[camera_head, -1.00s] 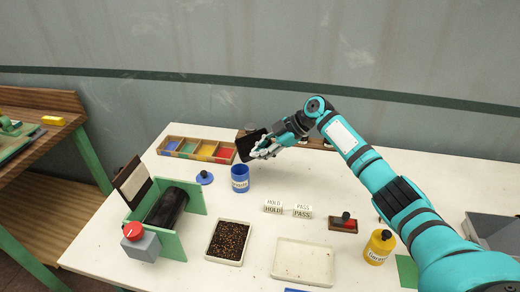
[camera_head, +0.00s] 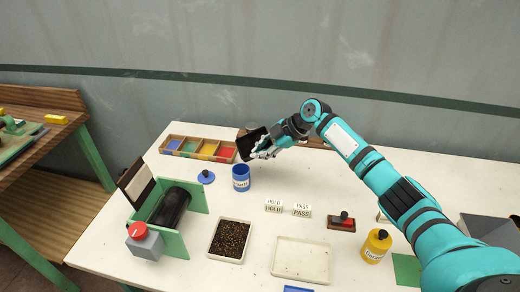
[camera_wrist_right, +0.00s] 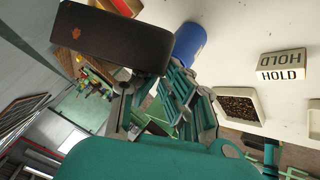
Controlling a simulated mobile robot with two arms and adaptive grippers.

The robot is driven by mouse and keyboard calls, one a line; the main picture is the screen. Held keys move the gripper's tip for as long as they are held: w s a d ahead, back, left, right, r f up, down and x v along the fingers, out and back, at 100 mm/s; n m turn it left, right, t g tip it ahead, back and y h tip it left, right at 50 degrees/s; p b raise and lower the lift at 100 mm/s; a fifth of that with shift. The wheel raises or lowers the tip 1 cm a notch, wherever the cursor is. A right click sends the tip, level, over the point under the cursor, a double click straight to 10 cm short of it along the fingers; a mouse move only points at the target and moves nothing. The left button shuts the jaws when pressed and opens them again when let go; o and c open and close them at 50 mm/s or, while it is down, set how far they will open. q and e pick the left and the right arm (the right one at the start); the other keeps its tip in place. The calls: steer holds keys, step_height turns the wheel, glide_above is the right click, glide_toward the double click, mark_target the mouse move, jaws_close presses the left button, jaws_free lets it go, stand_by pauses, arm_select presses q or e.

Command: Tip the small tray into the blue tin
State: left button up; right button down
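My right gripper (camera_head: 262,150) is shut on a small black tray (camera_head: 248,146) and holds it up, steeply tilted, above the back of the table. The tray's dark face with a small orange mark fills the top of the right wrist view (camera_wrist_right: 110,38). Whether anything lies in it cannot be seen. The blue tin (camera_head: 241,180) stands upright and open just below and in front of the tray, apart from it. In the right wrist view the tin (camera_wrist_right: 190,45) shows partly behind the tray. My left gripper is not in view.
A blue lid (camera_head: 206,177) lies left of the tin. A wooden box with coloured compartments (camera_head: 164,151) stands behind. A tray of dark grains (camera_head: 213,240), an empty cream tray (camera_head: 300,262), HOLD and PASS blocks (camera_head: 273,206) and a green drum sorter (camera_head: 174,244) stand in front.

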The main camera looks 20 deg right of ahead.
steer(key=shift+s+a+r+n+t+h+p, duration=0.25)
steer(key=shift+t+h+p, duration=0.3)
steer(key=shift+p, duration=0.8)
steer(key=shift+s+a+n+t+h+p, duration=0.15)
steer(key=shift+n+t+h+p, duration=0.25)
steer(key=shift+h+p, duration=0.5)
steer(key=shift+s+a+n+t+h+p, duration=0.25)
steer(key=shift+a+n+t+h+p, duration=0.3)
steer(key=shift+t+h+p, duration=0.15)
steer(key=shift+h, duration=0.25)
